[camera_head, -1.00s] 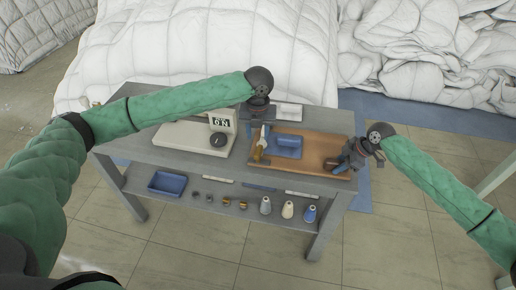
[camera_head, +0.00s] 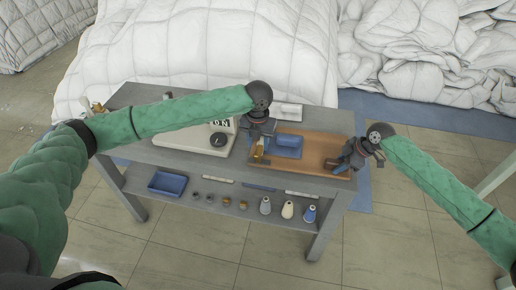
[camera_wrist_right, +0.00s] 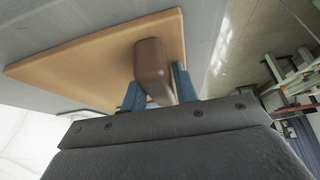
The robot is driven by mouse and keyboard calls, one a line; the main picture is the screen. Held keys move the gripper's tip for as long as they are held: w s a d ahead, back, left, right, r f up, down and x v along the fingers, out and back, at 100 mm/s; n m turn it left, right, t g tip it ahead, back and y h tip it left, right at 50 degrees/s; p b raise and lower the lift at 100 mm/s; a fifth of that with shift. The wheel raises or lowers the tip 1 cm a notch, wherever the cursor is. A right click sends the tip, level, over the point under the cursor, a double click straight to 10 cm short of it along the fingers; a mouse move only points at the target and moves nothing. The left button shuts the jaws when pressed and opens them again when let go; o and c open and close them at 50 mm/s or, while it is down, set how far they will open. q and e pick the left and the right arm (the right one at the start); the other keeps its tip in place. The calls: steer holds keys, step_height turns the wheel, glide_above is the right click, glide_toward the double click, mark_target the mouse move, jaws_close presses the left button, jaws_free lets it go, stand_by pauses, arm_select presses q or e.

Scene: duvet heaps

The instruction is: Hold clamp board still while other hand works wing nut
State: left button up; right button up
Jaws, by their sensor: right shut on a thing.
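The clamp board (camera_head: 316,148) is an orange-brown board on the right of the grey table. In the right wrist view the board (camera_wrist_right: 85,62) carries a rounded brown block (camera_wrist_right: 150,62). My right gripper (camera_head: 342,166) is at the board's right edge, its blue fingers on either side of the block, shut on it. A small brass-coloured piece (camera_head: 257,157) stands at the board's left end; I cannot make out whether it is the wing nut. My left gripper (camera_head: 262,143) points down right at this piece and partly covers it. Its finger opening is too small to judge.
A pale device (camera_head: 180,138) with a display and dark knob (camera_head: 219,139) is to the left. The lower shelf holds a blue bin (camera_head: 167,183) and several spools (camera_head: 287,209). White duvets (camera_head: 200,50) heap behind the table.

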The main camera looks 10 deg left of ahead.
mark_target(258, 151)
arm_select(q)
steer(key=shift+f, duration=2.65)
jaws_close()
steer(key=shift+s+n, duration=0.1)
steer(key=shift+n, duration=0.4)
steer(key=shift+o, duration=1.6)
jaws_free()
steer(key=shift+r, duration=0.1)
